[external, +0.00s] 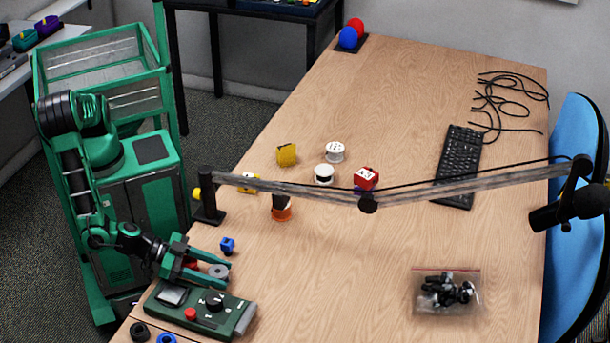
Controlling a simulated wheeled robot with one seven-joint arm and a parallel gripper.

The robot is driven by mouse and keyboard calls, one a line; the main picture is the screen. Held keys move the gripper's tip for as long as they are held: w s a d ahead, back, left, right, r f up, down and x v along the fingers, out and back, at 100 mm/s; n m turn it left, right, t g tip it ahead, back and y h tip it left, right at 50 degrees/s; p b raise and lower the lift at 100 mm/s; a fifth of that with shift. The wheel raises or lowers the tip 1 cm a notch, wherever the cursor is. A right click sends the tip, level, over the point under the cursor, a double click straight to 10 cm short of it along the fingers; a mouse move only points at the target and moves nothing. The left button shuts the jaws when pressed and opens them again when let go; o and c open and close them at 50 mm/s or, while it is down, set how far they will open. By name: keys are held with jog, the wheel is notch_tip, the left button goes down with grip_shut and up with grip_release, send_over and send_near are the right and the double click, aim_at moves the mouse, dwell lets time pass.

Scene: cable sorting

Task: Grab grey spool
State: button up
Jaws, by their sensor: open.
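The grey spool (218,271) is on the near left part of the wooden table, just behind the green control box. My gripper (227,274) is open, with one green finger on either side of the spool in the external view. I cannot tell from this single view whether the fingers touch the spool or how far above the table they are. The fingers hide part of the spool's edge.
A green control box (242,318) lies just in front of my gripper, and a blue piece (228,245) just behind it. White spools (335,151) stand mid-table. A lamp-like jointed arm (300,193) spans the table.

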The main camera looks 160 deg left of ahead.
jog(key=shift+c, duration=0.3)
jog(key=c, duration=0.6)
jog(key=shift+c, duration=0.2)
jog(key=shift+r, duration=0.15)
